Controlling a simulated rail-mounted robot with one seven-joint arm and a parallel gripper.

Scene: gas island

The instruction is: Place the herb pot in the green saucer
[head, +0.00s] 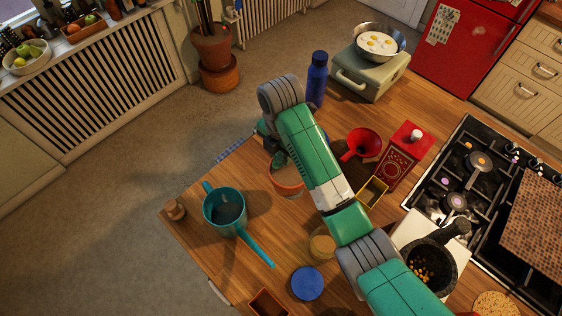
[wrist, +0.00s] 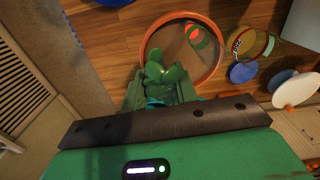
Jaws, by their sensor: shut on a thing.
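Green leaves of the herb pot (wrist: 165,73) show right in front of my gripper (wrist: 160,95) in the wrist view, with the jaws shut on it. Its pot body is mostly hidden behind the leaves and fingers. In the head view the leaves (head: 280,160) show beside my arm. A wide round vessel with an orange-brown rim (wrist: 148,48) lies beyond the leaves, and it also shows in the head view (head: 287,190). I cannot tell whether the leaves touch its rim. A small green and red patch shows inside that rim. I cannot clearly make out the green saucer.
A teal saucepan (head: 225,209) stands left on the wooden table. A jar (head: 321,245) and a blue lid (head: 307,283) lie nearer.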

